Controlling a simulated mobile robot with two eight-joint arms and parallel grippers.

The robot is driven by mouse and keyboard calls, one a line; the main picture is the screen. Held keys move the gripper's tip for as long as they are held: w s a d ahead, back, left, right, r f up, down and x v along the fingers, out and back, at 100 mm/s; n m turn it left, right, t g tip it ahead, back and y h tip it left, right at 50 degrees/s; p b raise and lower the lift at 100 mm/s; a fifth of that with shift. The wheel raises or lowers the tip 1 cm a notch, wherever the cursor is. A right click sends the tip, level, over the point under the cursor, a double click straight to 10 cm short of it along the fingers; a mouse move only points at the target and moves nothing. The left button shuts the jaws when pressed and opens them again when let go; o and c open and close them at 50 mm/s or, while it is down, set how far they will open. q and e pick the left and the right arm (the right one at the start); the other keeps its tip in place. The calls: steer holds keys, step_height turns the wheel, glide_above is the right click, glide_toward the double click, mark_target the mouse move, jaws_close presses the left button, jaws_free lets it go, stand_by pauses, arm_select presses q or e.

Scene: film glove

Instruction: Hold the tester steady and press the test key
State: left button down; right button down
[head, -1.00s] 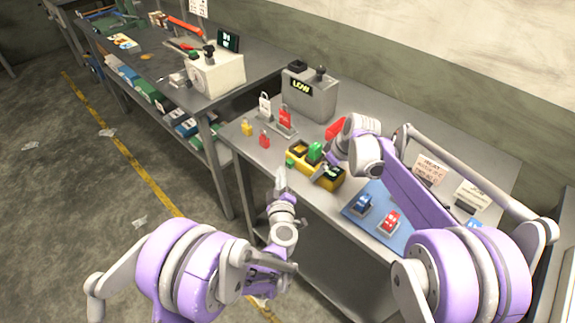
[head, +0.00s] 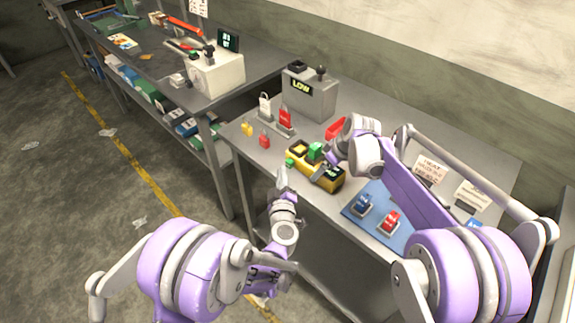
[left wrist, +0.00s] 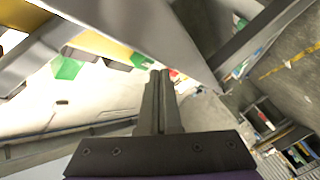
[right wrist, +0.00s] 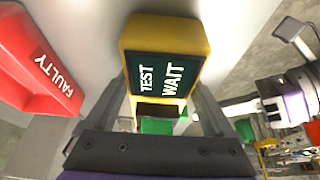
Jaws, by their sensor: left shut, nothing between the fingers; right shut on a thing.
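The yellow and black tester (head: 328,178) is near the front edge of the right-hand bench. In the right wrist view the tester's screen (right wrist: 162,75) reads TEST and WAIT. A green block (head: 315,151) shows at the tester; whether it is the test key I cannot tell. My right gripper (head: 331,160) is shut on the tester, with its fingers at either side in the right wrist view (right wrist: 160,100). My left gripper (head: 281,174) is shut and empty, just off the bench's front edge, left of and apart from the tester. Its closed fingertips show in the left wrist view (left wrist: 160,75).
A grey box (head: 310,97) reading LOW stands behind. Red and white padlock-shaped pieces (head: 285,116) stand left of the tester. A red tray marked FAULTY (right wrist: 40,70) is close to my right gripper. A blue mat (head: 375,230) lies to the right.

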arm_select(q)
steer(key=shift+w+d, duration=0.15)
steer(key=shift+d, duration=0.05)
steer(key=shift+w+d, duration=0.35)
steer(key=shift+w, duration=0.05)
stand_by(1.0)
steer(key=shift+s, duration=0.1)
steer(key=shift+s+a, duration=0.6)
steer(key=shift+a, duration=0.05)
steer(key=s+a, duration=0.3)
steer(key=shift+s+a, duration=0.25)
steer(key=shift+a, duration=0.05)
stand_by(0.7)
arm_select(e)
jaws_free()
